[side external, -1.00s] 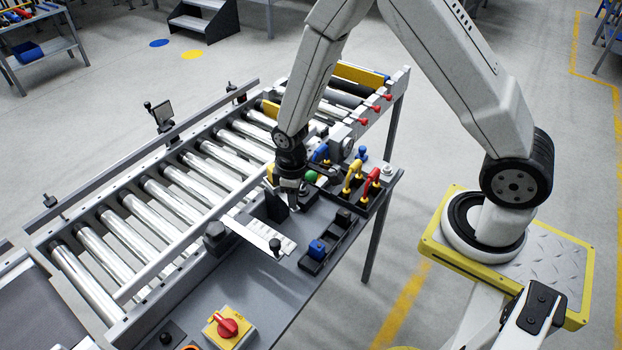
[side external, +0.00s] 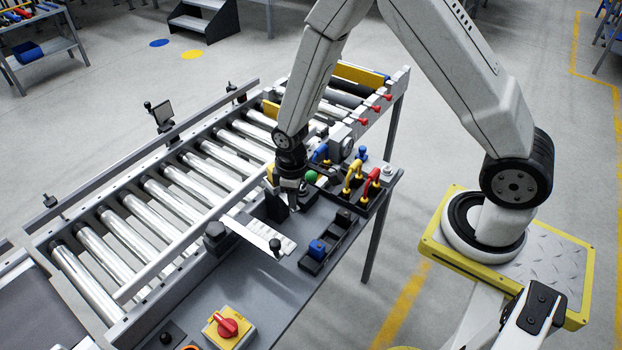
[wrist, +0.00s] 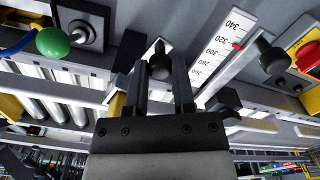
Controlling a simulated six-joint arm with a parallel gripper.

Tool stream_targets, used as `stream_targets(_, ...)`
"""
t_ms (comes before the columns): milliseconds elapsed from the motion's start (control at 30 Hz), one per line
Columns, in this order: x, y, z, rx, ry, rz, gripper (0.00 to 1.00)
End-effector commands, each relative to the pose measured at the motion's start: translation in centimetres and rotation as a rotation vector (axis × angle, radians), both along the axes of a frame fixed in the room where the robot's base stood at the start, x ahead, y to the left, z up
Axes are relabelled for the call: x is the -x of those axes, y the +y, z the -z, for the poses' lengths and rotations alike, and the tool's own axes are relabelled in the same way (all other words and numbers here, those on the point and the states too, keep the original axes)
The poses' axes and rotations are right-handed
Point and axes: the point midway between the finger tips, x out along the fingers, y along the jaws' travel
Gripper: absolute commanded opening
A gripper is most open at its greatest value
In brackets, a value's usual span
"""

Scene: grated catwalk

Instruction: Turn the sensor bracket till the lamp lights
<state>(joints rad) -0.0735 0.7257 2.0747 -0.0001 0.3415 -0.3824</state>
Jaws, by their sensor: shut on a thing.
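My gripper (side external: 289,197) points down over the near bench beside the roller conveyor. In the wrist view my gripper (wrist: 160,72) has its two dark fingers closed around a dark, round-headed part, which appears to be the sensor bracket (wrist: 158,64). Most of this part is hidden by the fingers, so its angle cannot be told. A small round grey fitting on a dark plate (wrist: 82,32) shows at the upper left of the wrist view; whether it is the lamp is unclear. I see no clearly lit lamp in either view.
A green ball knob (side external: 311,177) is close to the right of my gripper. Yellow and red handles (side external: 362,183) stand further right. A white scale strip (side external: 262,233) and a dark tray with a blue block (side external: 317,250) lie nearer. A red rotary switch (side external: 228,326) is at the front.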

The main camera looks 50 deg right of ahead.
Motion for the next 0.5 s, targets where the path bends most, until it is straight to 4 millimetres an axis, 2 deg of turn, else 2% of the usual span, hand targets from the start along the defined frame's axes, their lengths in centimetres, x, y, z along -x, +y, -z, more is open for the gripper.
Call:
stream_targets(233, 0.0, -0.3, -0.1, 0.0, -0.001, -0.026, 0.0)
stream_targets(500, 0.3, -1.4, -0.1, 0.0, 0.0, -0.162, 0.0)
